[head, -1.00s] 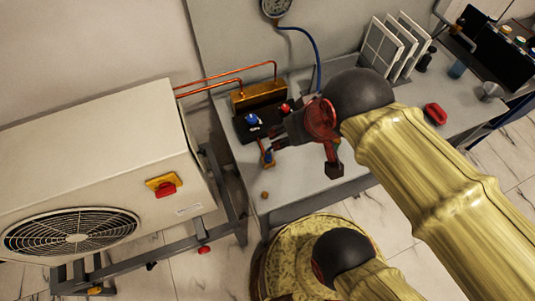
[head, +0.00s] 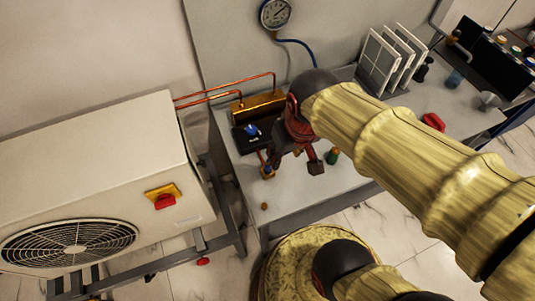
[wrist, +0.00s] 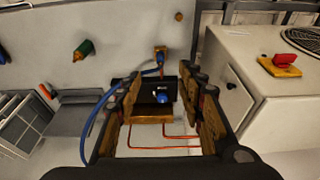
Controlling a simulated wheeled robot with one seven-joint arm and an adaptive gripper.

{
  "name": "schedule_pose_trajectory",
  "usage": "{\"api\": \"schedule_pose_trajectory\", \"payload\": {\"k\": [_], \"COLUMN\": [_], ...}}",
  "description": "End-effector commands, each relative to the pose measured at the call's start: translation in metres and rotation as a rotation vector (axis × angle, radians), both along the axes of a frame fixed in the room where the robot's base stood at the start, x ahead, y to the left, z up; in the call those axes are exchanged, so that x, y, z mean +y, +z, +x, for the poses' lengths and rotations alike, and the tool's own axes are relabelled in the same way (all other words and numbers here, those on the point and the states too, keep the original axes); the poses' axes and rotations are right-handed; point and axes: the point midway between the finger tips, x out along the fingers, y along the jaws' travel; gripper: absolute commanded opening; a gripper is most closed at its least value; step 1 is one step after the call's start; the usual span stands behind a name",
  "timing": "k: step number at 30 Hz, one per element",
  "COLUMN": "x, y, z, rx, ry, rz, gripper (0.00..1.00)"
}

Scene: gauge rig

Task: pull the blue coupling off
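A blue knob-like part (head: 251,130) sits on the black block in front of the brass manifold; it also shows between my fingers in the wrist view (wrist: 162,98). A second blue-and-brass fitting (head: 268,171) stands nearer the bench's front edge and shows in the wrist view (wrist: 161,54); the blue hose (wrist: 97,117) appears to run to it. I cannot tell for certain which is the coupling. My gripper (wrist: 161,78) is open and empty, with its fingers apart. In the head view my gripper (head: 292,158) hangs beside the block, covering its right part.
The brass manifold (head: 258,106) has copper pipes. A pressure gauge (head: 275,13) is on the wall. A green-and-orange part (head: 332,156) and a small brass piece (head: 264,206) lie on the bench (head: 295,198). White panels (head: 380,66) stand behind; the fan unit (head: 95,165) is left.

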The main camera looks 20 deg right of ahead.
Motion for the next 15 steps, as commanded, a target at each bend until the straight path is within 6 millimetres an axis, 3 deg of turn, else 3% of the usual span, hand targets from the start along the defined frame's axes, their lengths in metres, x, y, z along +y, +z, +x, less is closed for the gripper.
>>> {"api": "schedule_pose_trajectory", "payload": {"k": [6,15], "x": [0.000,0.000], "y": [-0.072,-0.161], "z": [0.033,0.075], "rx": [0.202,0.328], "ry": [-0.108,-0.409], "rz": [0.016,0.033], "gripper": [0.39,0.39]}}
